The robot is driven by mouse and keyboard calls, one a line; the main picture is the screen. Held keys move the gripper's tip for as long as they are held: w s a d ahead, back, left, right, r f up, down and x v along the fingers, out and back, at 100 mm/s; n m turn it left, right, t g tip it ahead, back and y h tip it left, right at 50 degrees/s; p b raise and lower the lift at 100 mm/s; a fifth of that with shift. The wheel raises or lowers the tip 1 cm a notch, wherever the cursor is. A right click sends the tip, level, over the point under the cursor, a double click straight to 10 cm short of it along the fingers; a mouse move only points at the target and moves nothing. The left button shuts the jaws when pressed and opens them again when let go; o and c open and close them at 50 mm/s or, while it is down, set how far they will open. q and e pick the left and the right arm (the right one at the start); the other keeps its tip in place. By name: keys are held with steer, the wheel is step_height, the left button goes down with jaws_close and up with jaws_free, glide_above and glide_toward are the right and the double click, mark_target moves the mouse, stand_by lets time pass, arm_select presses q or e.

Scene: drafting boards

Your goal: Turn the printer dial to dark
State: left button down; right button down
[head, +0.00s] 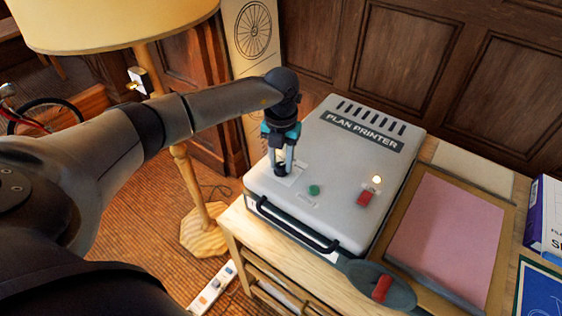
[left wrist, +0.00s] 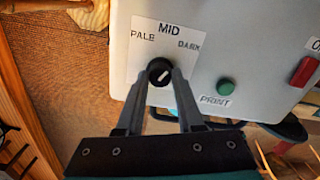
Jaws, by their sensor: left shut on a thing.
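The plan printer (head: 330,150) is a pale grey box with a black handle on its front edge. In the left wrist view its black dial (left wrist: 159,70) sits on a white label plate (left wrist: 146,40) marked PALE, MID and DARK. The dial's white mark slants up to the right, towards the DARK side. My left gripper (head: 283,168) points down onto the printer's near left corner. Its fingers, also in the left wrist view (left wrist: 160,82), are shut on the dial, one on each side. The gripper mostly hides the dial in the head view.
A green PRINT button (head: 314,190) and a red switch (head: 367,198) beside a lit lamp (head: 377,180) are on the printer's top. A floor lamp (head: 170,110) stands left. A pink sheet (head: 447,238) on a board lies right. A dark grey object (head: 365,284) with a red part is in front.

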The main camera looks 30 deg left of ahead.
mark_target(281, 165)
arm_select(q)
steer(key=shift+m+b, duration=0.5)
steer(key=shift+m, duration=1.7)
steer(key=shift+r, duration=0.1)
steer(key=c, duration=0.5)
jaws_free()
steer(key=shift+c, duration=0.2)
step_height(281, 165, up, 15)
